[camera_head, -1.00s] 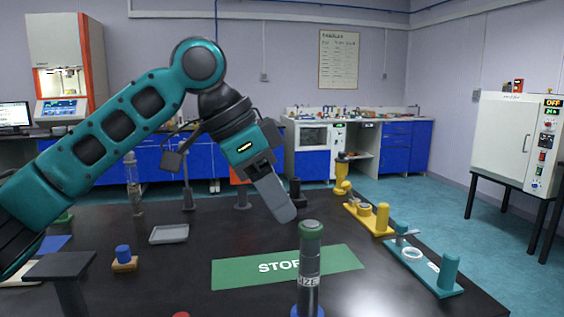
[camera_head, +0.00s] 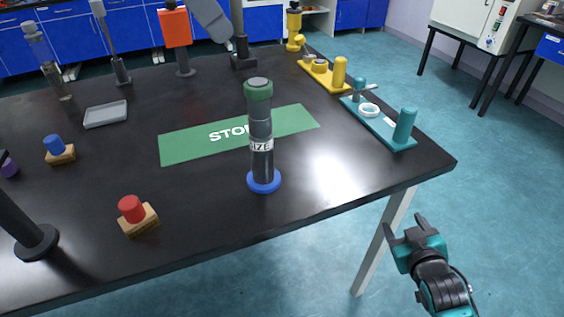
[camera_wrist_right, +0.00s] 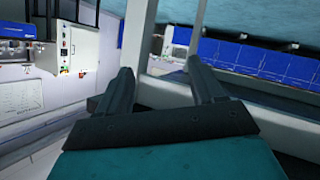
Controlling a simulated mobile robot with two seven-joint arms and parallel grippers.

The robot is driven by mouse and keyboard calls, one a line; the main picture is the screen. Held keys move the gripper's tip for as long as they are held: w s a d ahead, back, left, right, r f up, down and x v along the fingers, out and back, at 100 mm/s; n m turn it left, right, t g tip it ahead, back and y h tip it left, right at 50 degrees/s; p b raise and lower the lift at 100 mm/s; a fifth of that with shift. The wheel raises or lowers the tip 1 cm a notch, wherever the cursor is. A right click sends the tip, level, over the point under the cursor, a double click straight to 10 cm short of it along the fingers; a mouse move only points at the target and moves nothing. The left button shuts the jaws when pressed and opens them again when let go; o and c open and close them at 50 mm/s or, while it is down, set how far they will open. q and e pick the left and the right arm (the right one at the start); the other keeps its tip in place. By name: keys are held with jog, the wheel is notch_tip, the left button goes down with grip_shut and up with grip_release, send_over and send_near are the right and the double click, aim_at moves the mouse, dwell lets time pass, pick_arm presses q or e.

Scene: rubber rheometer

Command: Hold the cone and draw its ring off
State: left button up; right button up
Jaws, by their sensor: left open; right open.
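A dark upright column (camera_head: 260,130) with a green cap (camera_head: 258,89), a partly readable label and a blue ring-like base (camera_head: 264,181) stands near the table's front middle. It tapers little, and I cannot tell whether it is the cone or the blue part its ring. My right gripper (camera_head: 406,226) is open and empty, low beyond the table's front right edge. Its spread fingers also show in the right wrist view (camera_wrist_right: 163,85), with nothing between.
A teal fixture (camera_head: 377,124) with a white ring (camera_head: 369,110) and a yellow fixture (camera_head: 324,75) line the table's right side. A green mat (camera_head: 185,148) lies behind the column. Red (camera_head: 131,208) and blue (camera_head: 55,145) knobs stand left. A table leg (camera_head: 383,245) is beside my right gripper.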

jog(key=w+d+r+m+g+h, duration=0.1)
jog(key=w+d+r+h, duration=0.25)
jog(key=d, duration=0.65)
jog(key=w+d+r+m+h, duration=0.2)
jog(key=d+h, duration=0.2)
jog(key=d, duration=0.6)
jog(key=w+d+r+m+g+h, duration=0.1)
jog(key=w+d+r+h, duration=0.2)
jog(key=d, duration=0.6)
jog(key=w+a+r+n+t, duration=0.2)
jog(key=w+a+r+n, duration=0.15)
jog(key=r+n, duration=0.3)
jog(key=w+a+r+n+t, duration=0.25)
jog(key=a+r+n, duration=0.2)
jog(key=r, duration=0.25)
jog(key=w+a+r+n+t+y, duration=0.25)
jog(key=a+r+n, duration=0.25)
jog(key=a+n, duration=0.45)
jog(key=n+y, duration=1.4)
jog(key=n, duration=0.5)
send_near(262, 122)
jog(key=shift+g, duration=0.4)
jog(key=x, duration=1.1)
jog(key=shift+w+r, duration=0.35)
jog(key=shift+w, duration=0.05)
jog(key=shift+c, duration=0.4)
